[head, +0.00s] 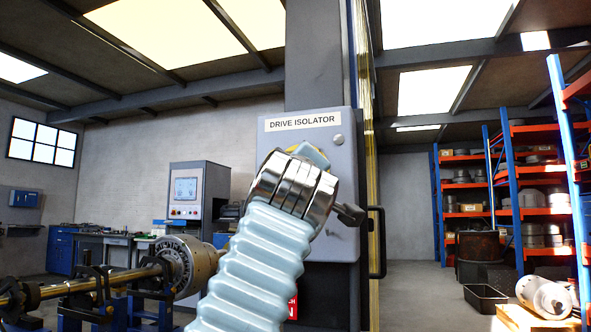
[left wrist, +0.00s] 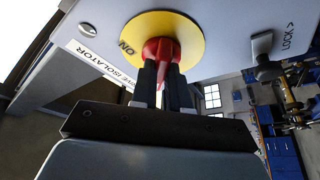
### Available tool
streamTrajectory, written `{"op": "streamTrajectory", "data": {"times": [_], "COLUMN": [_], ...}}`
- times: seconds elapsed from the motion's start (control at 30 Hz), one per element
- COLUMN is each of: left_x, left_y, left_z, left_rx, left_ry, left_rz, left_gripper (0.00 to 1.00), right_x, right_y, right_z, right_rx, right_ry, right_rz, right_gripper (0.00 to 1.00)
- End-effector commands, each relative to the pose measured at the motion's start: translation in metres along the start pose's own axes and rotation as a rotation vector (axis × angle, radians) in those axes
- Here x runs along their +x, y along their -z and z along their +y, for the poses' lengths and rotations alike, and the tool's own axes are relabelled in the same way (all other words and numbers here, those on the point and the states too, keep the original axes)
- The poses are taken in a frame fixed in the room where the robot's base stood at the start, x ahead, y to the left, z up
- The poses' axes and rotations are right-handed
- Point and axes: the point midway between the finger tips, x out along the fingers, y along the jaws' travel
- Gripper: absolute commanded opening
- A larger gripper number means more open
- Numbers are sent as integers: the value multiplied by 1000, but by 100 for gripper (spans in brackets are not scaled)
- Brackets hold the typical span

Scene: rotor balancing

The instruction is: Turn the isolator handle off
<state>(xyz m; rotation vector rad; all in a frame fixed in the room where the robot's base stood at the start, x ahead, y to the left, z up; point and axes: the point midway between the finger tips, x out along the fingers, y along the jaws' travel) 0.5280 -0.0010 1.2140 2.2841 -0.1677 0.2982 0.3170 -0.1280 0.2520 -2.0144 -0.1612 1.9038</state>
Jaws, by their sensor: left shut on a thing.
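The drive isolator box (head: 348,247) is a grey cabinet on a column in the head view, labelled DRIVE ISOLATOR. My left arm covers most of its front there. In the left wrist view the red isolator handle (left wrist: 160,50) sits on a round yellow plate (left wrist: 189,28) marked ON. My left gripper (left wrist: 161,70) has its two dark fingers on either side of the red handle and is shut on it. The handle's far end is partly hidden by the fingers. In the head view the handle is hidden behind my wrist. My right gripper is not in view.
A dark lock lever (head: 349,214) sticks out at the box's lower right, marked LOCK in the left wrist view (left wrist: 264,46). A black door handle (head: 378,243) stands right of the box. A rotor shaft (head: 110,279) lies at left; shelves (head: 515,190) stand at right.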

Motion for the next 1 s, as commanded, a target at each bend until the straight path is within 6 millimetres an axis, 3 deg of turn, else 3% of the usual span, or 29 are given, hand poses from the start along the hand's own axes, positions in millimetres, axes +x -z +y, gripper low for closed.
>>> {"op": "streamTrajectory", "data": {"times": [0.37,0.4,0.57,0.87,1.0], "left_x": [0,0,0,-2,-20], "left_y": [-1,-1,0,-1,-3], "left_z": [0,0,0,-1,-4], "left_rx": [-5,-5,-4,-4,-6], "left_ry": [1,1,1,0,-2], "left_rz": [-2,-2,-1,0,0], "left_gripper": [0,18,40,40,40], "right_x": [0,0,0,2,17], "right_y": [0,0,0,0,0], "right_z": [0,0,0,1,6], "right_rx": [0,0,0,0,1], "right_ry": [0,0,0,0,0], "right_rz": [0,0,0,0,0], "right_gripper": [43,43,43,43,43]}}
